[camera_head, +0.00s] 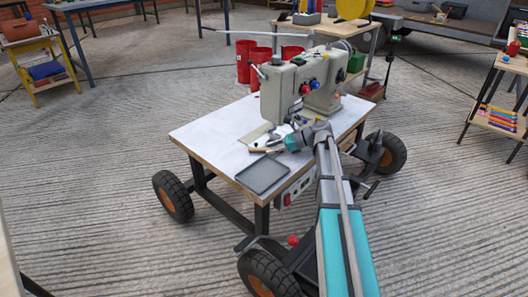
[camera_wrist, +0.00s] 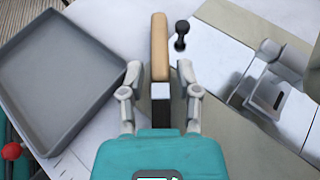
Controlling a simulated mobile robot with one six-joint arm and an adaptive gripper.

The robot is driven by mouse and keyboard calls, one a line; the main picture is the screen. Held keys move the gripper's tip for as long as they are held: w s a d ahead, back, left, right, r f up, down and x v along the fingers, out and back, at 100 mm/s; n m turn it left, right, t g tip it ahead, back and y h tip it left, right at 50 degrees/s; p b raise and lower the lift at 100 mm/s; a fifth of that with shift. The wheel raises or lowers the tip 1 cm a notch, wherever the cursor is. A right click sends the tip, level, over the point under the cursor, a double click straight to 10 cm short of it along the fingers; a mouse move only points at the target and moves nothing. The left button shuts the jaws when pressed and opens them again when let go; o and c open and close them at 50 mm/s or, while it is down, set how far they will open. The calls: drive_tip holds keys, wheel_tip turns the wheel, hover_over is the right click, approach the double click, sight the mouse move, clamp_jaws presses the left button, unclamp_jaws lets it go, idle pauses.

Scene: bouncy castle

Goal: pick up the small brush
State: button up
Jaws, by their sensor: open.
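The small brush (camera_wrist: 160,46) has a tan wooden handle and a white and dark lower part. In the wrist view it lies lengthwise between the jaws of my gripper (camera_wrist: 159,72). The jaws are open, with a gap on each side of the brush. Its lower end is partly hidden by the gripper body. In the head view my gripper (camera_head: 280,146) is low over the white tabletop (camera_head: 212,136), in front of the sewing machine. A small tan piece beside it there is too small to identify surely.
A grey tray (camera_wrist: 97,106) lies left of the brush. A small black item (camera_wrist: 181,36) stands close to its right. The machine's metal plate is further right. The sewing machine (camera_head: 285,88) and red canisters (camera_head: 245,62) stand behind. The table's left part is clear.

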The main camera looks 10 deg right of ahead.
idle(0.3)
clamp_jaws()
drive_tip(key=shift+r, duration=0.15)
drive_tip(key=shift+r+p, duration=1)
drive_tip(key=shift+p, duration=0.1)
drive_tip(key=s+a+r+p, duration=0.1)
drive_tip(key=s+r+p, duration=0.9)
drive_tip(key=s, duration=0.4)
drive_tip(key=shift+r+p, duration=0.35)
drive_tip(key=shift+p, duration=0.05)
